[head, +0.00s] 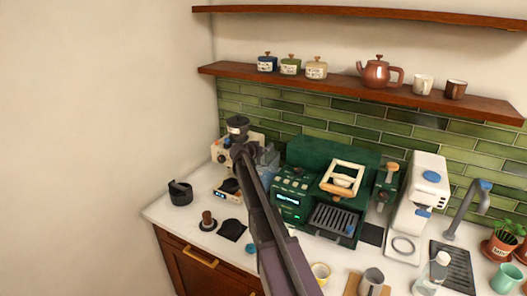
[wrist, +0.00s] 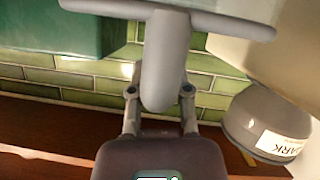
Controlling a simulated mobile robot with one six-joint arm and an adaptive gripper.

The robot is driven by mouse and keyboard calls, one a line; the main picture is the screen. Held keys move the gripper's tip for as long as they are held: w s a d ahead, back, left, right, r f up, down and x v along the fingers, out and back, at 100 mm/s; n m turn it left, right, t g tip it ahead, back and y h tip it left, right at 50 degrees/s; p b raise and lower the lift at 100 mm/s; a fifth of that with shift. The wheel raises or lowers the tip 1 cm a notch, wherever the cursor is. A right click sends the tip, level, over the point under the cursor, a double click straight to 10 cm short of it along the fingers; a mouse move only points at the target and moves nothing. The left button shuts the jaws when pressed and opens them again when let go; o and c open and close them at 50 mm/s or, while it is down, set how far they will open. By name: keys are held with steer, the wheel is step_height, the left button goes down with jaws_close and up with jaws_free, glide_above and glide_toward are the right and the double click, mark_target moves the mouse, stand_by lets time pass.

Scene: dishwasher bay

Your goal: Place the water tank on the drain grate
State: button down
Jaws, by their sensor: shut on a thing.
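The water tank (head: 269,172) is a translucent bluish container at the left side of the green coffee machine, partly hidden behind my arm in the head view. In the wrist view my gripper (wrist: 160,92) is shut on a grey upright grip that joins a wide pale grey top, which appears to be the tank's (wrist: 165,62). My fingers lie on both sides of it. The gripper is hard to make out in the head view. The drain grate (head: 453,268) is a dark slotted panel below the faucet at the right, with no tank on it.
The green coffee machine (head: 310,158) stands mid-counter. A white machine (head: 427,178), faucet (head: 477,205), clear bottle (head: 433,272), plant pot (head: 500,246) and green cup (head: 507,278) crowd the right. A grinder hopper (wrist: 262,120) is close beside my gripper. Shelves hang above.

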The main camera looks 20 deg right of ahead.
steer(key=shift+r+p, duration=0.35)
steer(key=shift+r, duration=0.2)
steer(key=shift+f, duration=0.1)
stand_by(0.4)
step_height(320, 180, down, 6)
steer(key=b, duration=0.6)
stand_by(0.5)
